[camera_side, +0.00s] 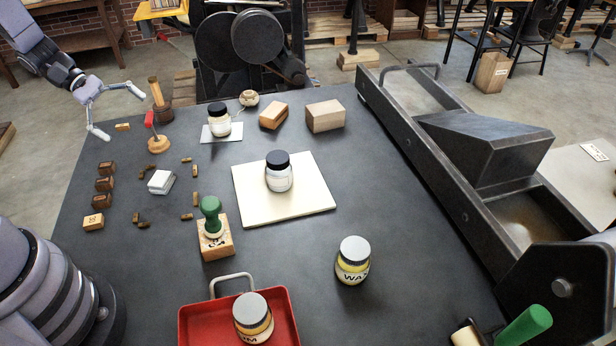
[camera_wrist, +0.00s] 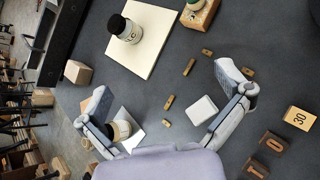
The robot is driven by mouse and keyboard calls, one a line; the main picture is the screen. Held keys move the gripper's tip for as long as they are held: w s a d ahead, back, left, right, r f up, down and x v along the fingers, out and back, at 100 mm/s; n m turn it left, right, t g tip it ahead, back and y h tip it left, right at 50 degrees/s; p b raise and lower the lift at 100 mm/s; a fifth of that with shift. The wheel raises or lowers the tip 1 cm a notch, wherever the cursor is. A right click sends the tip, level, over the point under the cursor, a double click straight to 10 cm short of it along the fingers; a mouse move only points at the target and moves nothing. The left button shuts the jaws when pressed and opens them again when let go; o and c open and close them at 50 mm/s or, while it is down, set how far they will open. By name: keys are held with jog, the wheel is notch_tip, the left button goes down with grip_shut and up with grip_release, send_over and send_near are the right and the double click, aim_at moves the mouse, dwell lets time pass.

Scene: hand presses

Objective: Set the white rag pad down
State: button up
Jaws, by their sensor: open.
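The white rag pad (camera_side: 161,182) lies flat on the dark table at the left, inside a loose ring of small brown pieces. In the wrist view the pad (camera_wrist: 201,110) lies below and between the spread fingers, nearer the right one, with nothing gripping it. My gripper (camera_side: 122,115) is open and empty, above the table's back left corner, up and to the left of the pad. Its two fingers also show wide apart in the wrist view (camera_wrist: 163,80).
A red-topped tool (camera_side: 150,130) and a wooden-handled one (camera_side: 157,95) stand close to my gripper. Wooden number blocks (camera_side: 104,184) line the left. A green-handled stamp (camera_side: 210,215), a cream board (camera_side: 315,200) bearing a jar, and a red tray (camera_side: 195,325) lie further right.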

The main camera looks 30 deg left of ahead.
jog(key=s+d+r+m+t+y, duration=0.1)
jog(key=s+d+r+m+y, duration=0.3)
jog(key=s+r+m, duration=0.4)
jog(key=s+d+r+m+t+y, duration=0.1)
jog(key=s+d+r+m+y, duration=0.4)
jog(key=s+r+m, duration=0.3)
notch_tip(320, 180, up, 4)
jog(key=shift+s+d+f+t+y, duration=0.1)
jog(key=shift+s+d+t+y, duration=0.1)
jog(key=shift+t+y, duration=0.2)
